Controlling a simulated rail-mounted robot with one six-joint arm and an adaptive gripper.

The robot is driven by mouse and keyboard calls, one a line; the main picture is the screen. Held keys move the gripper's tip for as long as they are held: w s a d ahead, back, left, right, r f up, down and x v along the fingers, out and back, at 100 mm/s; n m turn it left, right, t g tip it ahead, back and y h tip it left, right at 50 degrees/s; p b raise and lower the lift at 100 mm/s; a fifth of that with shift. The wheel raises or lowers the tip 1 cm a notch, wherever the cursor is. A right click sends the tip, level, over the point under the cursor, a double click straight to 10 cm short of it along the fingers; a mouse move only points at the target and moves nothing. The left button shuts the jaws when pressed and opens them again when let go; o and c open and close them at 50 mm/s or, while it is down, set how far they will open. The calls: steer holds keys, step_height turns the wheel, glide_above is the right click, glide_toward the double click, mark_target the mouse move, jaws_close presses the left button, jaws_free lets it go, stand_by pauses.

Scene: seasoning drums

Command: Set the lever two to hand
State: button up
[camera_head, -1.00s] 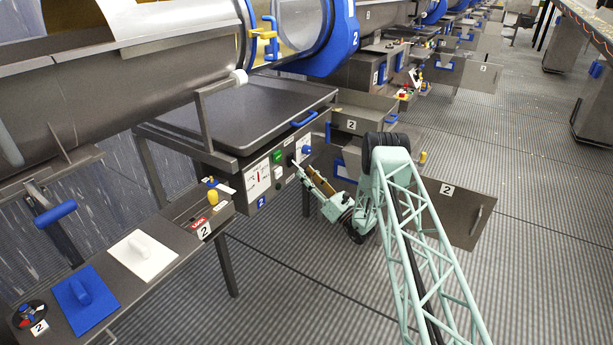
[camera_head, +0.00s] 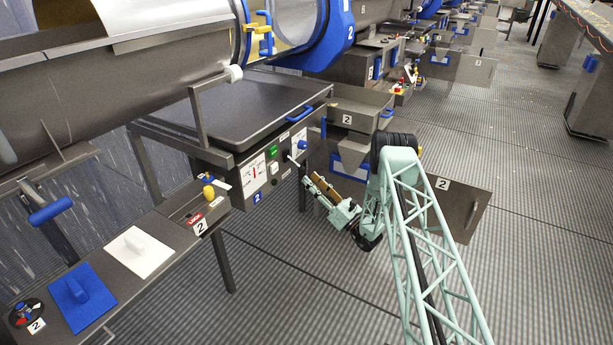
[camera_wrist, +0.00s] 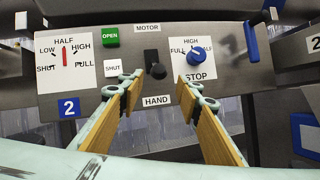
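The black lever (camera_wrist: 156,68) on panel two sits between the MOTOR label (camera_wrist: 147,28) above and the HAND label (camera_wrist: 156,101) below. Its round knob end hangs low, towards HAND. In the wrist view my gripper (camera_wrist: 160,80) is open, one finger on each side of the lever and apart from it. The fingers have wooden-looking pads and nothing is between them. In the head view my gripper (camera_head: 306,176) is in front of the panel (camera_head: 262,172); the lever is too small there to read its setting.
A green OPEN button (camera_wrist: 111,37) and a SHUT button (camera_wrist: 113,66) are left of the lever. A blue knob (camera_wrist: 196,57) is to its right. Below the panel's left side stands a bench (camera_head: 165,250). A metal flap (camera_head: 455,205) is right of my arm.

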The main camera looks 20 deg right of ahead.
steer(key=shift+v, duration=2.6)
steer(key=shift+d, duration=0.1)
